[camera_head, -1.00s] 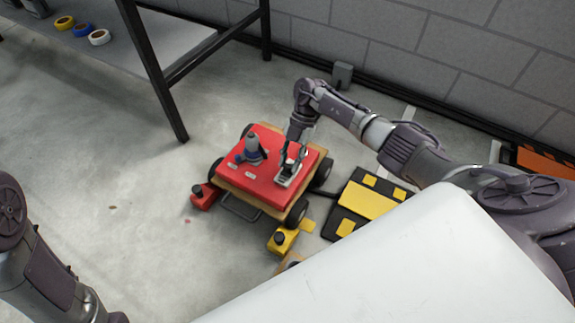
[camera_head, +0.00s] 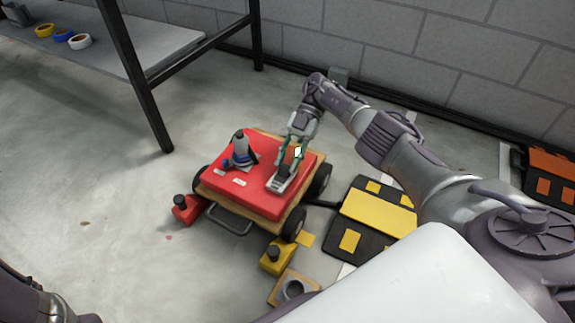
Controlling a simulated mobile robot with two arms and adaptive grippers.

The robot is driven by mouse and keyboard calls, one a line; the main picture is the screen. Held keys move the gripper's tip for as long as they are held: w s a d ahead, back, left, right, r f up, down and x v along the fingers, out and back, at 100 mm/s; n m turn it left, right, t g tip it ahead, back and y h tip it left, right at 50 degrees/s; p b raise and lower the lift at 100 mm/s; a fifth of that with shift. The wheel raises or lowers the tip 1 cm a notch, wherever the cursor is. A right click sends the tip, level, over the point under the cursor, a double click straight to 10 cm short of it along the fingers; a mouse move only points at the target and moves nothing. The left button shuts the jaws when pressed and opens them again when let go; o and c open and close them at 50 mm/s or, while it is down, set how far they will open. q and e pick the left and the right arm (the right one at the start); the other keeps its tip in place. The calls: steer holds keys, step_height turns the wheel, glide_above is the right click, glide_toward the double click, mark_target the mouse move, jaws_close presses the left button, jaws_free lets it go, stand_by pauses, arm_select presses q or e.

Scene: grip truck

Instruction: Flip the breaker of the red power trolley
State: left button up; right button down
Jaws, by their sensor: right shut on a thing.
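The red power trolley (camera_head: 262,202) stands on the floor on black wheels, with a red top over a wooden deck. The breaker (camera_head: 281,184) is a grey unit on the right part of that top. My right gripper (camera_head: 290,160) reaches down from above and is shut on the breaker's lever, which its fingers mostly hide. I cannot tell the lever's exact position. A grey-and-blue connector-like piece (camera_head: 239,152) stands on the top, left of the breaker. Part of my left arm shows at the bottom left; its gripper is out of view.
A red block with a black knob (camera_head: 186,209) and a yellow one (camera_head: 276,258) sit on the floor near the trolley. A black-and-yellow case (camera_head: 378,208) lies to its right. A bench (camera_head: 165,48) with tape rolls stands at upper left.

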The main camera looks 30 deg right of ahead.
stand_by(0.3)
steer(key=c, duration=0.8)
jaws_free()
steer(key=shift+c, duration=0.2)
steer(key=shift+r, duration=0.2)
step_height(320, 180, up, 10)
steer(key=shift+f, duration=0.15)
